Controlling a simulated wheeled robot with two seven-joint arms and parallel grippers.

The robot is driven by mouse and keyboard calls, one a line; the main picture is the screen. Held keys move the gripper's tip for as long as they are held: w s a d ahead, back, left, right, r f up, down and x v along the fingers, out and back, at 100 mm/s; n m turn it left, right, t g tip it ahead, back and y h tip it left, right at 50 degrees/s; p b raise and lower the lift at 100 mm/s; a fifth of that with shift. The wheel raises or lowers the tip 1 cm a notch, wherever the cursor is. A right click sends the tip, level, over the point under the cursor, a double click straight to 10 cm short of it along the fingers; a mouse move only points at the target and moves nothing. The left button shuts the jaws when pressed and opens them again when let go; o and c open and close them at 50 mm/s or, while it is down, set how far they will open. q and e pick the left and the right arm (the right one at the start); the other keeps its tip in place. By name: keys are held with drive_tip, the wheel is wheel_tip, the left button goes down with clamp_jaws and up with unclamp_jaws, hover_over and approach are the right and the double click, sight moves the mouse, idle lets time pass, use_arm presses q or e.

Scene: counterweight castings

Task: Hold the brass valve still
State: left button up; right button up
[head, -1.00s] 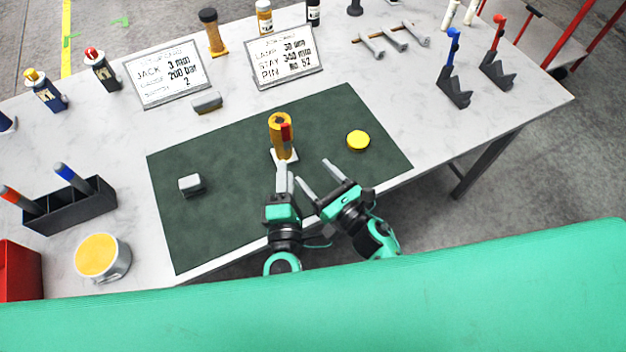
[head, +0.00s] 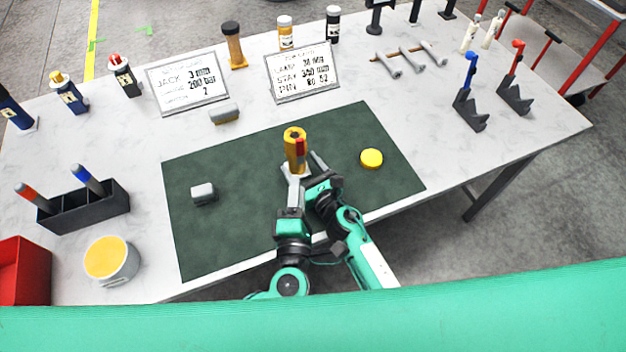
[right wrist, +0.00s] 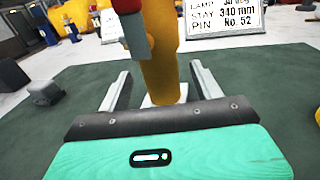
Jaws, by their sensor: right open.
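The brass valve (head: 293,147) stands upright on a pale base on the green mat, with a red part on its side; it also shows in the right wrist view (right wrist: 162,55). My left gripper (head: 293,173) is at the near side of its foot; I cannot tell whether its fingers are apart or closed on anything. My right gripper (head: 314,163) is just right of the valve's lower part. In the right wrist view my right gripper (right wrist: 162,90) is open, with the valve's lower body between its two fingers and gaps on both sides.
The green mat (head: 235,230) also holds a grey block (head: 203,193) and a yellow disc (head: 371,158). Two sign boards (head: 188,85) (head: 302,72) stand behind it. A black pen holder (head: 95,210) and yellow-topped tub (head: 112,262) are at left. Blue- and red-handled stands are at right.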

sight(296, 159)
drive_tip(key=shift+x, duration=1.7)
